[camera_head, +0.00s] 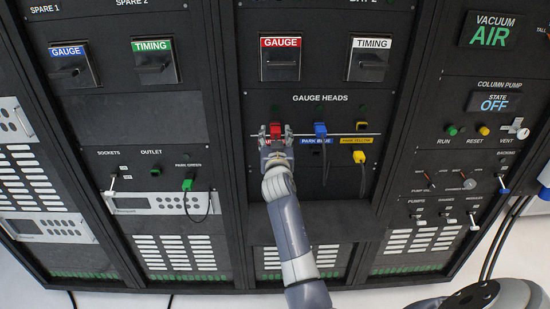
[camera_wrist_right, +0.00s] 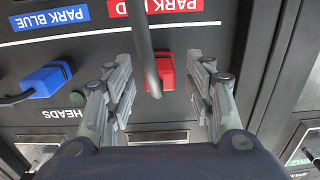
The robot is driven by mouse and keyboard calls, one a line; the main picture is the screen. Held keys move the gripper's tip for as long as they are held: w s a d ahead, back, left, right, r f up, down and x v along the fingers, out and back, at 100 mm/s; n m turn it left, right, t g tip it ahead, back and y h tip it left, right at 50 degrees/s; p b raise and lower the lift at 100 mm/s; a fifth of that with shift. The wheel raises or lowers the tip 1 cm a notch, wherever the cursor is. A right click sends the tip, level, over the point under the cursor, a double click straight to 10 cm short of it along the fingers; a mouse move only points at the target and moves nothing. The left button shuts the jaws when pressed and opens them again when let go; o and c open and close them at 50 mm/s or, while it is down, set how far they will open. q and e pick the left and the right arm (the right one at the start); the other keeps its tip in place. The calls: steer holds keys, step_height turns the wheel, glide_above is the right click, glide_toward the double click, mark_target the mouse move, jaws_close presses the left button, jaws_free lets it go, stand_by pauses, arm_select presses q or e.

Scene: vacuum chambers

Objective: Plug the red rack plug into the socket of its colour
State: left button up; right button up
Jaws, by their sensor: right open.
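The red rack plug (camera_head: 276,128) sits at the panel under the words GAUGE HEADS, by a red label reading PARK RED (camera_wrist_right: 175,6). The red-labelled GAUGE unit (camera_head: 282,60) is above. I cannot make out a red socket. My left gripper is not in view.
A blue plug (camera_head: 320,130) and a yellow plug (camera_head: 360,156) with hanging cables are close on the right. A green plug (camera_head: 187,184) is at PARK GREEN on the left rack, near a panel marked SOCKETS and OUTLET (camera_head: 150,155). Switches and knobs protrude from the right rack.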

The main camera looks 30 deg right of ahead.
steer(key=shift+p+v, duration=0.75)
steer(key=shift+v, duration=2.1)
